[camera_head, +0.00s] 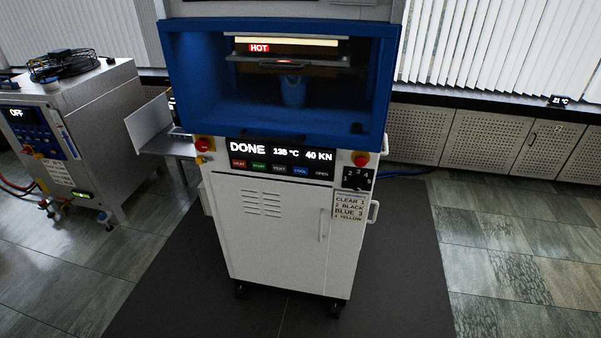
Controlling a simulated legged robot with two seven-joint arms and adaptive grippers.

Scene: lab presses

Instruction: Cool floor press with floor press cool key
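The floor press (268,225) stands upright in the middle, a white cabinet with a blue-framed chamber (180,85) on top. Its display (280,151) reads DONE, about 135 °C (last digit hard to read) and 40 KN. Below it is a row of keys: red HEAT, green START, grey VENT, the blue cool key (300,171) and dark OPEN. Inside the chamber a red HOT label (259,48) shows by the platens. Neither of my grippers is in view.
A grey machine (95,110) with an OFF display stands at the left. Red knobs (360,160) and a numbered dial (356,179) flank the press panel. A dark mat (400,270) lies under the press. The floor in front and to the right is clear.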

